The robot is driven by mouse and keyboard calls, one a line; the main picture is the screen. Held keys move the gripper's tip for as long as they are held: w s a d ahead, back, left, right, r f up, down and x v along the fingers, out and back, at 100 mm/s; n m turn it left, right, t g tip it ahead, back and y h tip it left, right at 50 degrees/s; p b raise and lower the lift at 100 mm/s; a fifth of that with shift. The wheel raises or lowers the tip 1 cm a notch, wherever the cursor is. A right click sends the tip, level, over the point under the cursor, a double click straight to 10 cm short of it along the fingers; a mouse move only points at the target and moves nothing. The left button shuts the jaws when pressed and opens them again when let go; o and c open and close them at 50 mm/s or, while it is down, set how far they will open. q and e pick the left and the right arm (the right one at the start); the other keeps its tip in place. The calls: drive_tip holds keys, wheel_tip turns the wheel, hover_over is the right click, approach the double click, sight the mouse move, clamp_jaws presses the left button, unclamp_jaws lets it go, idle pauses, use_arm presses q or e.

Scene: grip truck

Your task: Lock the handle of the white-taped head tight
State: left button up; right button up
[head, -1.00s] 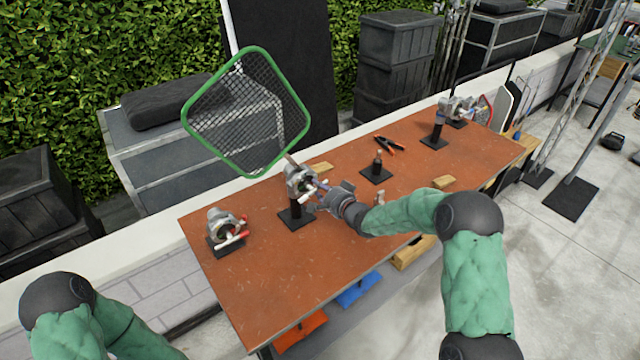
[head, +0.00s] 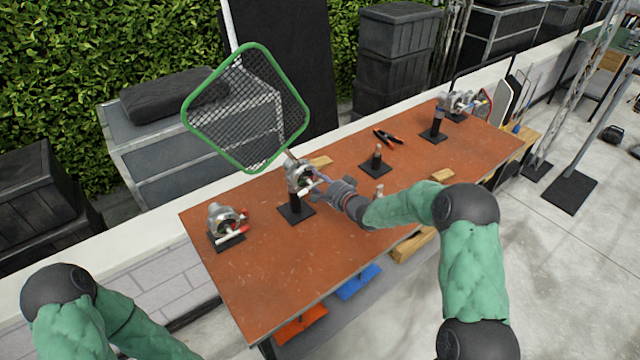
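A grey metal grip head (head: 298,175) stands on a short black post with a square base near the middle of the table. A green-framed mesh panel (head: 247,108) rises from it on a thin rod. A pale handle (head: 308,186) shows at its front. My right gripper (head: 322,188) is at this handle, coming from the right; whether its fingers are shut on it is too small to tell. Another grip head (head: 222,218) with a red-and-white handle sits low at the table's left end. I cannot tell for sure which head bears white tape. My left gripper is out of view.
The brown table (head: 265,280) also holds a small post on a base (head: 376,160), orange-and-black clamps (head: 388,138), wood blocks (head: 442,175) and more grip heads (head: 455,103) at the far right. The table's front left is bare. A low white wall runs behind.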

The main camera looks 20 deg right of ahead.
drive_tip(key=shift+s+a, duration=0.1)
drive_tip(key=shift+a, duration=0.2)
drive_tip(key=v, duration=1.2)
idle(0.3)
